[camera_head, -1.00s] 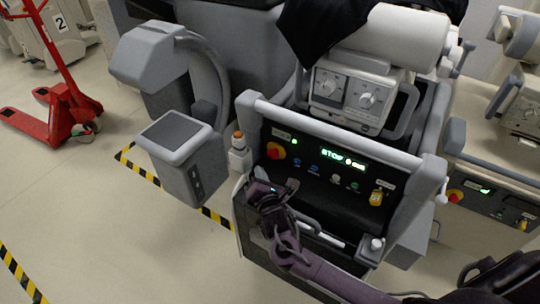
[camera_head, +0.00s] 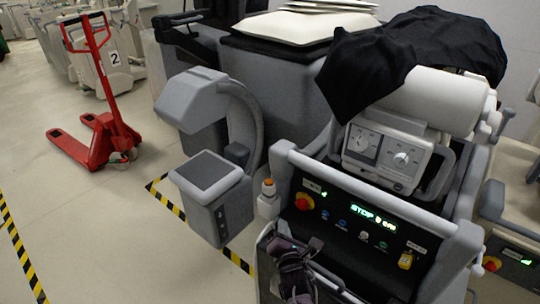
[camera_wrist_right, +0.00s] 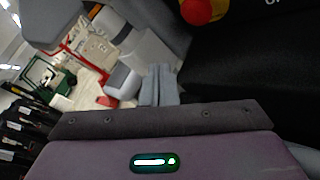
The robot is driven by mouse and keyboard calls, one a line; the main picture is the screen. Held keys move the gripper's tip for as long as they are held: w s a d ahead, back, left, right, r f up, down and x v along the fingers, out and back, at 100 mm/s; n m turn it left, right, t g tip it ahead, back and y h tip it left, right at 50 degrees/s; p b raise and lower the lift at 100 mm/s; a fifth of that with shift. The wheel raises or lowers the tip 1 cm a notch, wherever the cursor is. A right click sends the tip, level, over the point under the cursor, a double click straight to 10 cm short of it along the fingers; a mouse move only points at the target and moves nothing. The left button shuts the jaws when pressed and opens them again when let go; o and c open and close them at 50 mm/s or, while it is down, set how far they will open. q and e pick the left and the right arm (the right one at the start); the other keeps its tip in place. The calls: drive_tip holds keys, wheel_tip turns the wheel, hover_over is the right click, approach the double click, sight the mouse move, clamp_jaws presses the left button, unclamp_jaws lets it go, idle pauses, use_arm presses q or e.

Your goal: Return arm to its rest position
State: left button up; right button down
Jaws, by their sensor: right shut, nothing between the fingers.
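My right gripper (camera_head: 290,252), dark and purple, is in front of the left part of the nearest cart's black control panel (camera_head: 345,222). It hangs low at the bottom edge of the head view, and most of its arm is out of frame. In the right wrist view its grey fingers (camera_wrist_right: 160,86) are together with nothing between them. The black panel fills the right of that view, beside the fingers. I cannot tell whether the gripper touches the cart. My left gripper is not in view.
The cart has a grey handle bar (camera_head: 365,192), a red knob (camera_head: 304,202) and a black cover (camera_head: 415,60) on top. A grey device (camera_head: 215,180) stands to its left. A red pallet jack (camera_head: 100,135) is farther left. Open floor with striped tape lies at left.

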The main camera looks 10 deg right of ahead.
drive_tip(key=s+d+r+m+g+y, duration=0.15)
drive_tip(key=s+m+g, duration=0.45)
drive_tip(key=s+m, duration=0.7)
drive_tip(key=s+d+r+m+g+y, duration=0.1)
drive_tip(key=s+r+m+g, duration=0.2)
drive_tip(key=s+m+g, duration=0.7)
drive_tip(key=s+f+m+t, duration=0.1)
drive_tip(key=s+f, duration=0.1)
drive_tip(key=f, duration=1.2)
drive_tip(key=s+f+m+t, duration=0.1)
drive_tip(key=s+f, duration=0.2)
drive_tip(key=f, duration=1.2)
drive_tip(key=s+d+f, duration=0.2)
drive_tip(key=s+f, duration=0.7)
drive_tip(key=s, duration=0.1)
drive_tip(key=s+d+f+g, duration=0.1)
drive_tip(key=s+d+f, duration=0.1)
drive_tip(key=s+f, duration=0.7)
drive_tip(key=shift+s+f, duration=0.3)
drive_tip(key=shift+s, duration=0.05)
